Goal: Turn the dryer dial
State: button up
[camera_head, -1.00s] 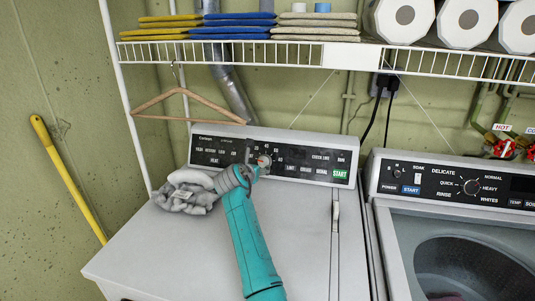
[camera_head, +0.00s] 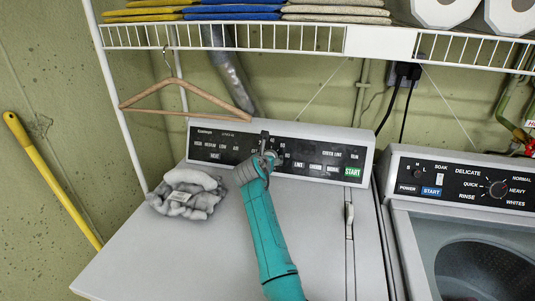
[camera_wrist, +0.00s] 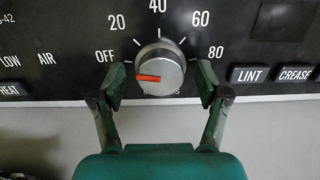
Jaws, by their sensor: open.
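The dryer dial (camera_wrist: 162,65) is a round silver knob in the middle of the wrist view. Its red pointer faces left, a little below the OFF mark. Its scale runs OFF, 20, 40, 60, 80. My gripper (camera_wrist: 160,78) is open, with one green finger on each side of the dial. A narrow gap shows at the left finger and a wider one at the right; whether they overlap the knob in depth is unclear. In the head view my gripper (camera_head: 266,156) is at the dryer's black panel (camera_head: 222,147) and hides most of the dial.
A grey cloth bundle (camera_head: 187,192) lies on the white dryer top (camera_head: 150,250), left of my arm. A wooden hanger (camera_head: 185,92) hangs from the wire shelf (camera_head: 280,38) above. A washer (camera_head: 400,160) stands close on the right. Folded cloths lie on the shelf.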

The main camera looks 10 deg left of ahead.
jog(key=shift+w, duration=0.15)
jog(key=c, duration=1.2)
jog(key=shift+o, duration=0.2)
